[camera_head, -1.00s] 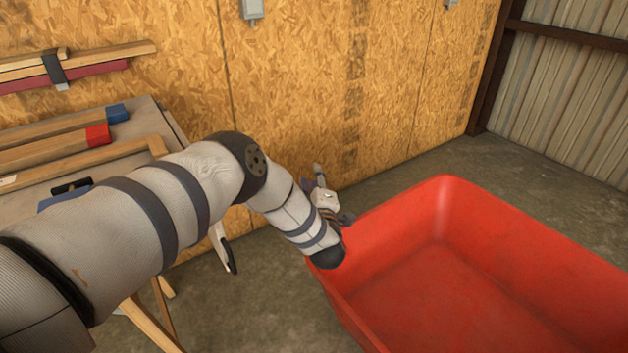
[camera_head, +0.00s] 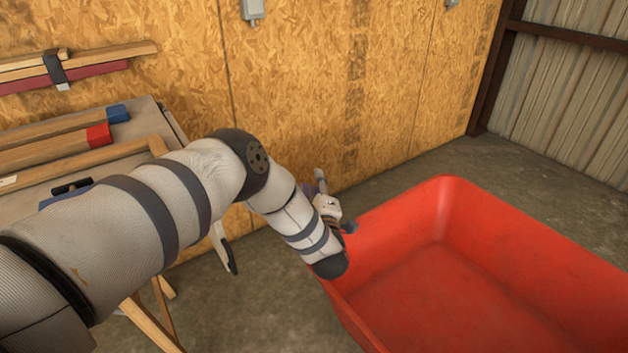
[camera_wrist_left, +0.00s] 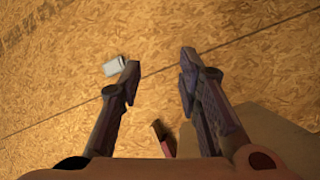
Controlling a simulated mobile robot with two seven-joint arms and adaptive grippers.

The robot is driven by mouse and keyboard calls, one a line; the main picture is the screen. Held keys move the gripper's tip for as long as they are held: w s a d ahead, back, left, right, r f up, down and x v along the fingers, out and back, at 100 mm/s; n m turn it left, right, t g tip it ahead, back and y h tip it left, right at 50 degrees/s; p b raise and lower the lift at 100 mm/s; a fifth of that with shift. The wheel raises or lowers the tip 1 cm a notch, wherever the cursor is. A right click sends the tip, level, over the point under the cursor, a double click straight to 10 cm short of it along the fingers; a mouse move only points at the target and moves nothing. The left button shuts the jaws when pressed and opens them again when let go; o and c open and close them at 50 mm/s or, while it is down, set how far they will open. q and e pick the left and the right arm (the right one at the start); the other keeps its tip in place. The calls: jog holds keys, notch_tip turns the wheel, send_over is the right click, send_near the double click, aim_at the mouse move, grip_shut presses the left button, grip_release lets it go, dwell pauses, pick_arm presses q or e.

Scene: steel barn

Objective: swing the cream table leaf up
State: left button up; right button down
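A narrow pale panel with a dark edge (camera_head: 220,243) hangs below the right end of the workbench (camera_head: 150,108) in the head view. It may be the cream table leaf, and my left arm hides much of this area. My left gripper (camera_head: 334,204) is to the right of that panel and apart from it, near the far left rim of the red bin. In the left wrist view its two fingers (camera_wrist_left: 156,66) are spread apart with nothing between them, facing the board wall. My right gripper is in neither view.
A large red bin (camera_head: 440,260) fills the lower right of the head view. Wooden pieces with blue and red ends (camera_head: 98,135) lie on the bench. Wooden legs (camera_head: 150,322) stand below. The chipboard wall (camera_head: 300,90) rises behind. Bare floor shows between bench and bin.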

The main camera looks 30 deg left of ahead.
pick_arm(q)
jog(key=v, duration=1)
